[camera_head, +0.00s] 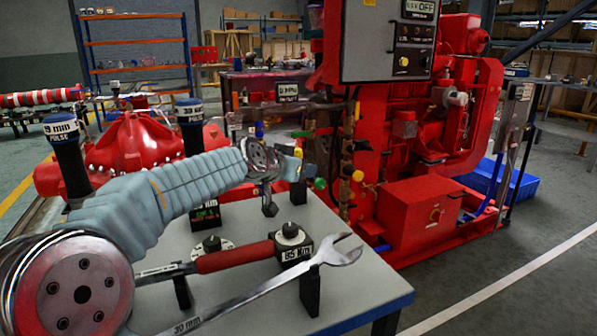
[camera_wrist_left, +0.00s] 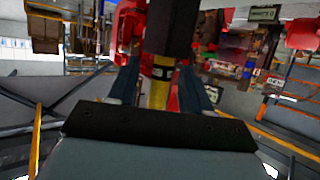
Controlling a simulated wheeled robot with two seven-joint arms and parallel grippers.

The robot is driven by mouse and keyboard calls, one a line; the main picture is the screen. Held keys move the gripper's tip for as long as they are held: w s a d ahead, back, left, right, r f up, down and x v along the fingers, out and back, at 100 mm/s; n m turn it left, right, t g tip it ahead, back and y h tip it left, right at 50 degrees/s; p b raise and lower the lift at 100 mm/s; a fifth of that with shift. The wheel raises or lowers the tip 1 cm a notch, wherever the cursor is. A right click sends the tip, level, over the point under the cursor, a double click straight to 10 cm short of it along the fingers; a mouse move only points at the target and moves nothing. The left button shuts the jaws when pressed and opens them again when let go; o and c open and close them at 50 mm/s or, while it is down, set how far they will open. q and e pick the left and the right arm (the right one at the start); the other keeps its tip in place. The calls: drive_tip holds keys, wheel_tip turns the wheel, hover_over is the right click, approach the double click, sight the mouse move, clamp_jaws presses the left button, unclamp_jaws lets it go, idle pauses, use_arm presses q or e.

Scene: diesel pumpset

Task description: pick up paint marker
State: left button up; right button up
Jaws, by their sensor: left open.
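My left arm reaches in from the left over the table. Its left gripper (camera_head: 287,160) is small in the head view, at the table's far edge beside a dark upright block (camera_head: 298,190). In the left wrist view my left gripper (camera_wrist_left: 160,88) is open, with one finger on each side of a yellow upright piece, likely the paint marker (camera_wrist_left: 159,95). A dark piece stands above the yellow in that picture. I cannot tell whether the fingers touch it. The marker is not clear in the head view.
The grey table (camera_head: 370,290) bears a large open-end wrench (camera_head: 270,290), a red-handled torque wrench (camera_head: 235,257), and dark blue sockets (camera_head: 68,150). The red pumpset (camera_head: 400,150) stands close behind the table. The floor at right is clear.

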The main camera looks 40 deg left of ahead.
use_arm(q)
drive_tip(key=shift+x, duration=0.9)
drive_tip(key=c, duration=0.9)
drive_tip(key=shift+r, duration=0.15)
wheel_tip(320, 180, up, 10)
drive_tip(key=p, duration=0.3)
drive_tip(key=o, duration=0.3)
drive_tip(key=c, duration=0.3)
